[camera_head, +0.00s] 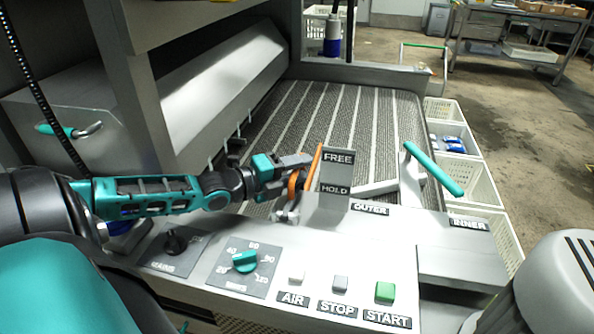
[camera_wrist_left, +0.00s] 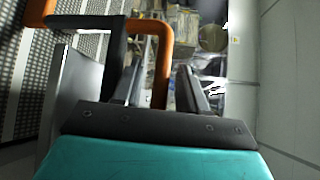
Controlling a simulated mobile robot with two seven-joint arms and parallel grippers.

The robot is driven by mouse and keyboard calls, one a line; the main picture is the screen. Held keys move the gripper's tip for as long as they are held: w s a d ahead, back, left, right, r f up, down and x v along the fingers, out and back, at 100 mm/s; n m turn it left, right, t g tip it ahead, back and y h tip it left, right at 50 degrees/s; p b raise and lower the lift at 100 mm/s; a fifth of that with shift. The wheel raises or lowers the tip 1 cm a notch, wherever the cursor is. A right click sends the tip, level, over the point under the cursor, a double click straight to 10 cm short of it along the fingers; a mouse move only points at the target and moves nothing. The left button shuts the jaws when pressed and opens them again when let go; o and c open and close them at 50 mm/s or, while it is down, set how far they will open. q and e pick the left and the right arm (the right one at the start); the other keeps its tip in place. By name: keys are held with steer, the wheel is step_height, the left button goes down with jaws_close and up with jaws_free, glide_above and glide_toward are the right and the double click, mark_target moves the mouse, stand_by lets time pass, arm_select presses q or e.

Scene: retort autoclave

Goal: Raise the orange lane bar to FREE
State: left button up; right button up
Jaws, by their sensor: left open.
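The orange lane bar (camera_head: 315,165) stands at the left edge of a grey plate (camera_head: 334,178) lettered FREE at the top and HOLD at the bottom. A straight orange length slants up beside the plate, and its tip is near the FREE lettering. My left gripper (camera_head: 302,169) is at the bar from the left, with its jaws open. In the left wrist view the bar (camera_wrist_left: 163,62) is a bent orange handle, and one leg of it runs between the two open fingers (camera_wrist_left: 162,85). Whether a finger touches it, I cannot tell. My right gripper is out of view.
A panel in front carries a teal dial (camera_head: 245,262) and AIR, STOP and green START (camera_head: 385,291) buttons. A teal-handled lever (camera_head: 432,168) stands right of the plate, near OUTER and INNER labels. A ribbed conveyor (camera_head: 340,110) lies behind; white crates (camera_head: 490,183) line its right side.

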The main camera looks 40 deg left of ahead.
arm_select(q)
jaws_close()
stand_by(0.3)
stand_by(0.3)
